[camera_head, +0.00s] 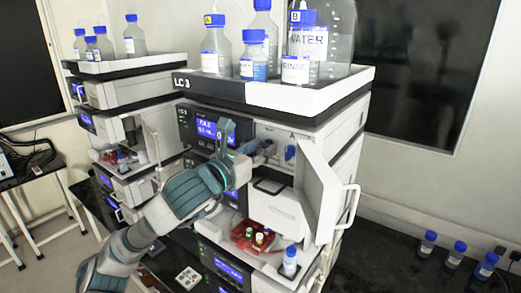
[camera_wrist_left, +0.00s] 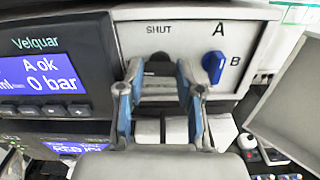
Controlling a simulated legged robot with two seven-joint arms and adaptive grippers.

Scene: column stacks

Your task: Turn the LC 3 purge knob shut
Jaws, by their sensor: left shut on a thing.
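The LC 3 stack (camera_head: 180,82) stands in the middle of the head view. On its pump front, my left gripper (camera_head: 247,142) reaches in from the left. In the left wrist view, the left gripper (camera_wrist_left: 160,75) has its two fingers on either side of the dark purge knob (camera_wrist_left: 160,57), shut on it. The knob sits just below the printed word SHUT (camera_wrist_left: 159,29). Its lower part and which way it points cannot be made out. The pump display (camera_wrist_left: 38,72) reads "A ok" and 0 bar. My right gripper is not in view.
A blue knob (camera_wrist_left: 215,65) marked A and B is right of the purge knob. An open white door (camera_head: 325,190) juts out at right. Bottles (camera_head: 252,60) stand in the top tray. A red vial rack (camera_head: 250,235) sits below. Another stack (camera_head: 110,100) stands left.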

